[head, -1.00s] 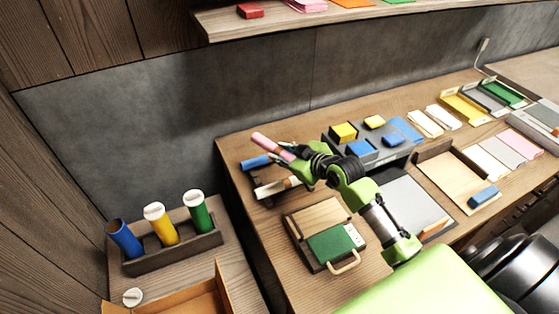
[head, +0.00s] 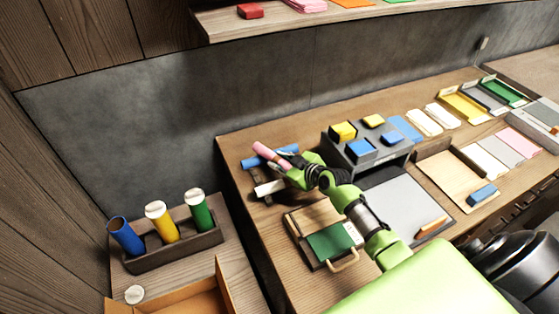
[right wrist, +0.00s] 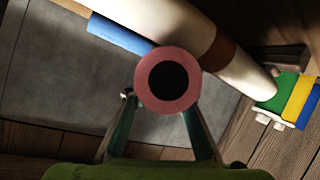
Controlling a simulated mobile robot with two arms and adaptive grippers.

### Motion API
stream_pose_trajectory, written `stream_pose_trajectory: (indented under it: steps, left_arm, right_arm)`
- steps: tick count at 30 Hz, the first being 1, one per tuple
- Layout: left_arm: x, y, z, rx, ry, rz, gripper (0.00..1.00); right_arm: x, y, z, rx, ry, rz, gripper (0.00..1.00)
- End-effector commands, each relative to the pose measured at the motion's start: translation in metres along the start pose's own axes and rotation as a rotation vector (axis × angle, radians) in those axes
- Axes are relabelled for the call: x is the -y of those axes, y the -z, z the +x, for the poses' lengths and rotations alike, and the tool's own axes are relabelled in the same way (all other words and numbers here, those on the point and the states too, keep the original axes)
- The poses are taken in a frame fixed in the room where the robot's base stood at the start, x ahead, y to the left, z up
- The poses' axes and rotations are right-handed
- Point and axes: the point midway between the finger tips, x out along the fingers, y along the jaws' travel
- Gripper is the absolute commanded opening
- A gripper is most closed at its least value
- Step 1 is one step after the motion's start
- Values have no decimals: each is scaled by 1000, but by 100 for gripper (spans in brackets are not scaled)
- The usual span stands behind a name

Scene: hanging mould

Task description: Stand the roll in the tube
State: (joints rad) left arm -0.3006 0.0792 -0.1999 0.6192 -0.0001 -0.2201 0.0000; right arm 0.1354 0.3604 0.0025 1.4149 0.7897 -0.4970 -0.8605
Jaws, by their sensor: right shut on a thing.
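The pink roll (head: 270,153) is held tilted in my right gripper (head: 288,168), above the left end of the long desk. In the right wrist view its round pink end with a dark hollow (right wrist: 167,80) faces the camera, between the two fingers (right wrist: 160,110). An uncapped blue tube (head: 125,235) leans in a dark rack (head: 180,252) on the lower left surface. Beside it stand a yellow tube (head: 163,227) and a green tube (head: 201,217), both with white caps. A loose white cap (head: 134,294) lies in front of the rack. My left gripper is out of view.
A blue roll (head: 254,162) and a white roll (head: 268,187) lie on a holder beneath my gripper. A wooden board with a green panel (head: 330,242) is in front. A dark block stand (head: 365,148) is to the right. A cardboard box (head: 222,288) stands near the loose cap.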

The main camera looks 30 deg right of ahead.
Motion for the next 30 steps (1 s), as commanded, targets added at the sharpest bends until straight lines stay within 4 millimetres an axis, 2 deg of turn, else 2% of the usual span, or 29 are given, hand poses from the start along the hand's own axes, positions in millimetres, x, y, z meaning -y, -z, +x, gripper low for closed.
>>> stream_pose_trajectory:
  steps: [7,8,9,10,20,24,30]
  left_arm:
    - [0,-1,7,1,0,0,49]
    - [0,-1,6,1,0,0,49]
    - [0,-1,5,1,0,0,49]
    - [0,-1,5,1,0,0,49]
    - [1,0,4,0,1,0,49]
    - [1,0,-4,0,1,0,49]
    - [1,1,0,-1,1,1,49]
  right_arm:
    - [2,-5,3,0,-1,-1,0]
    - [2,-5,2,0,0,0,25]
    - [1,-4,2,0,0,0,35]
    - [1,-4,2,0,0,0,39]
    - [1,-3,2,0,0,0,39]
    - [-1,3,-2,0,1,1,39]
    - [0,-1,-29,1,1,-2,39]
